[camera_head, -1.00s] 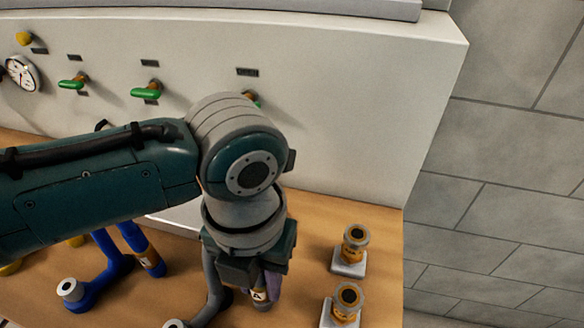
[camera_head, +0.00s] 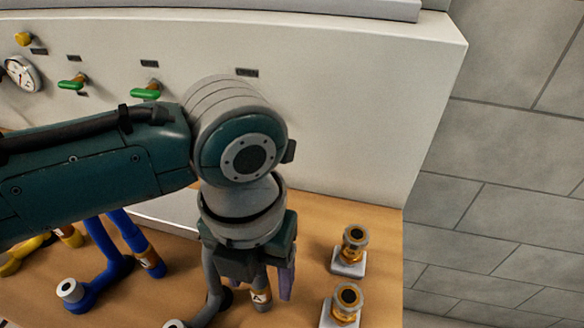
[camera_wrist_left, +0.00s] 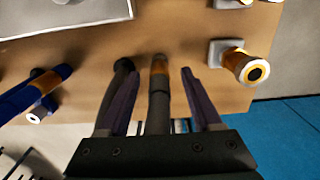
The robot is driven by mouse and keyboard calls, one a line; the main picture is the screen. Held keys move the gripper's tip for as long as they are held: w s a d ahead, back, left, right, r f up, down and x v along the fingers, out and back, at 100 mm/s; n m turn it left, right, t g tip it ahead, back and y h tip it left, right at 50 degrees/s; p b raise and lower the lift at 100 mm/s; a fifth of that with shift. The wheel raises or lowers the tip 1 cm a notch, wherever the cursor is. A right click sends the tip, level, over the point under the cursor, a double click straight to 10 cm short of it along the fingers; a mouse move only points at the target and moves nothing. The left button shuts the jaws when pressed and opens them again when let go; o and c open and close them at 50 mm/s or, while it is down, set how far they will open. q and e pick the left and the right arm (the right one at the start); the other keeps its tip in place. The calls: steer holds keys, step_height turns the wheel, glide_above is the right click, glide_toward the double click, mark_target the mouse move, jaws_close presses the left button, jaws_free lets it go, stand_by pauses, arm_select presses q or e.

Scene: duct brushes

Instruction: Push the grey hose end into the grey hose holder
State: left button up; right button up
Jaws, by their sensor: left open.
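The grey hose end, a grey tube with an orange band (camera_head: 260,298), lies at the bench below my left gripper. In the left wrist view the banded grey tube (camera_wrist_left: 159,68) lies between the two purple fingers, with gaps on both sides. My left gripper (camera_wrist_left: 160,85) is open around it; in the head view (camera_head: 264,285) one purple finger shows to the right of the band. A curved grey pipe (camera_head: 213,290) stands just left, running to a pale ring-shaped mouth (camera_head: 175,323) at the lower edge. I cannot tell surely which part is the holder. My right gripper is out of view.
Two brass fittings on pale square bases (camera_head: 353,242) (camera_head: 345,300) stand to the right. Blue tubes (camera_head: 118,262) and a yellow one (camera_head: 30,250) lie left. A pale panel with green valves (camera_head: 146,93) rises behind. Bare wood shows near the right edge.

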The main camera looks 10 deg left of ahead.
arm_select(q)
step_height(320, 180, up, 8)
steer(key=shift+r+p, duration=0.1)
steer(key=shift+p, duration=0.3)
